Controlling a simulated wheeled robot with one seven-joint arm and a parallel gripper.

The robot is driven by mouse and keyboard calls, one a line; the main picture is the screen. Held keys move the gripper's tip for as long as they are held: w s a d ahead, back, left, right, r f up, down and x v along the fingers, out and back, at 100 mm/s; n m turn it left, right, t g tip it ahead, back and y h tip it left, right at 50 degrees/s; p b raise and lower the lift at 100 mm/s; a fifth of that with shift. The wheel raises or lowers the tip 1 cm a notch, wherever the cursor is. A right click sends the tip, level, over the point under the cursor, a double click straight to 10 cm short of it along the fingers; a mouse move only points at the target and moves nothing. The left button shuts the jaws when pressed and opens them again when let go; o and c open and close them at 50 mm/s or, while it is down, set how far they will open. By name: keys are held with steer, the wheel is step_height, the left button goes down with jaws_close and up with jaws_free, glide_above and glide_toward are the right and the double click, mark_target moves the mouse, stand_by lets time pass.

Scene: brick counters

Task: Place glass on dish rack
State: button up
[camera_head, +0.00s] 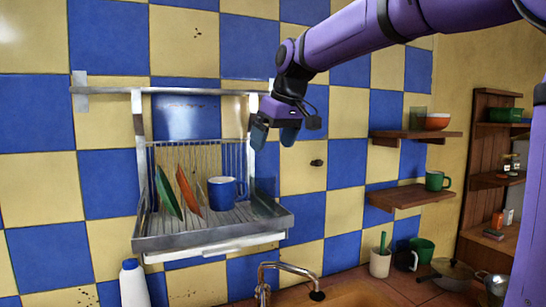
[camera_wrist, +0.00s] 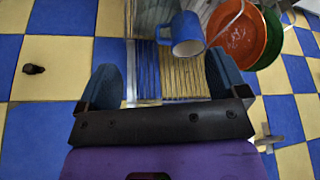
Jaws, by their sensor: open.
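The dish rack (camera_head: 215,236) is a metal wall rack holding a green plate (camera_head: 167,192), an orange plate (camera_head: 188,190) and a blue mug (camera_head: 222,193). My gripper (camera_head: 275,133) is open beside the upper right of the rack. In the wrist view my gripper (camera_wrist: 163,82) has its blue fingers apart with nothing between them, and the rack wires (camera_wrist: 185,72) lie beyond. A faint curved clear outline shows by the mug in the wrist view; I cannot tell whether it is a glass. A greenish see-through glass (camera_head: 417,119) stands on the upper wooden shelf at right.
An orange bowl (camera_head: 437,122) shares the upper shelf (camera_head: 415,135); a green mug (camera_head: 436,180) stands on the lower shelf (camera_head: 409,196). Below are a faucet (camera_head: 285,268), a white bottle (camera_head: 133,284), cups and a lidded pan (camera_head: 452,275) on the counter.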

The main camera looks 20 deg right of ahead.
steer(key=shift+s+r, duration=0.15)
steer(key=s+d+f+m, duration=0.1)
steer(key=s+f, duration=0.4)
steer(key=s, duration=0.4)
steer(key=s+d+f+m+h, duration=0.1)
steer(key=s+d+f+m, duration=0.1)
steer(key=s+f, duration=0.3)
steer(key=s+d+f+m+t, duration=0.1)
steer(key=s+f, duration=0.4)
steer(key=s, duration=0.8)
steer(key=shift+s+d+m+h, duration=0.2)
steer(key=shift+d+m+h, duration=0.05)
steer(key=shift+m+h, duration=0.05)
